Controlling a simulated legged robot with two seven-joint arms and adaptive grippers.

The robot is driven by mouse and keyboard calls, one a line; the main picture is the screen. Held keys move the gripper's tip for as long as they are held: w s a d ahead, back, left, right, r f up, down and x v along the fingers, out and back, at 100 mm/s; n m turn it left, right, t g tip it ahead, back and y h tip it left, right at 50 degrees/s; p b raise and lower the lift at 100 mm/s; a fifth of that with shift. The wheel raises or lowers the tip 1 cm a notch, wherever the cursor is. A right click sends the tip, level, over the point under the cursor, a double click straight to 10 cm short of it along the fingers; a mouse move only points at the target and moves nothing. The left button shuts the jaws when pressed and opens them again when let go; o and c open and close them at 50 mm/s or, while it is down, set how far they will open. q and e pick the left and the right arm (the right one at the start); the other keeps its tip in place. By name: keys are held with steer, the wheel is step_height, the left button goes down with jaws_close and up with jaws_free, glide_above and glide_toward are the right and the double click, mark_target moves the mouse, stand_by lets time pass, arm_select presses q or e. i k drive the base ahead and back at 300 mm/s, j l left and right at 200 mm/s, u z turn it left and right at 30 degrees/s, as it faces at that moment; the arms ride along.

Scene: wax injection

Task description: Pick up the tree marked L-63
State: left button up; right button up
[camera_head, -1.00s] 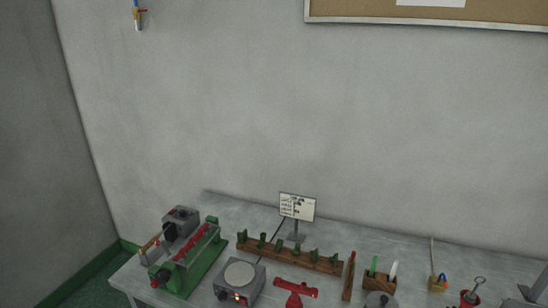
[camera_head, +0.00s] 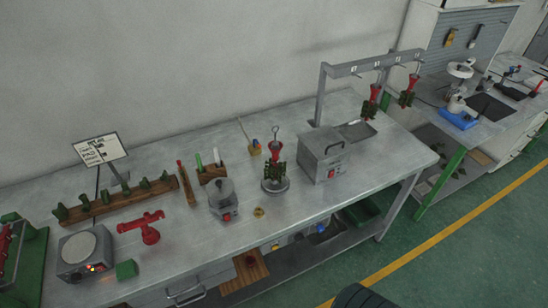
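Three red-and-green trees are in view. One tree (camera_head: 276,165) stands upright on a round grey base on the bench, with a hook at its top. Two more trees hang from a grey rack over the right end of the bench: a left one (camera_head: 371,103) and a right one (camera_head: 408,94). Small white tags sit along the rack's bar (camera_head: 345,70), too small to read, so I cannot tell which tree is L-63. Neither of my grippers is in view.
The grey bench (camera_head: 330,205) carries a lidded grey box (camera_head: 323,155), a small grey pot (camera_head: 223,200), a red stand (camera_head: 147,230), a wooden rack (camera_head: 115,202), a hotplate (camera_head: 84,250) and a sign (camera_head: 100,150). Open green floor (camera_head: 480,255) lies in front.

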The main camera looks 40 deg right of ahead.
mark_target(275, 170)
steer(key=z, duration=1.45)
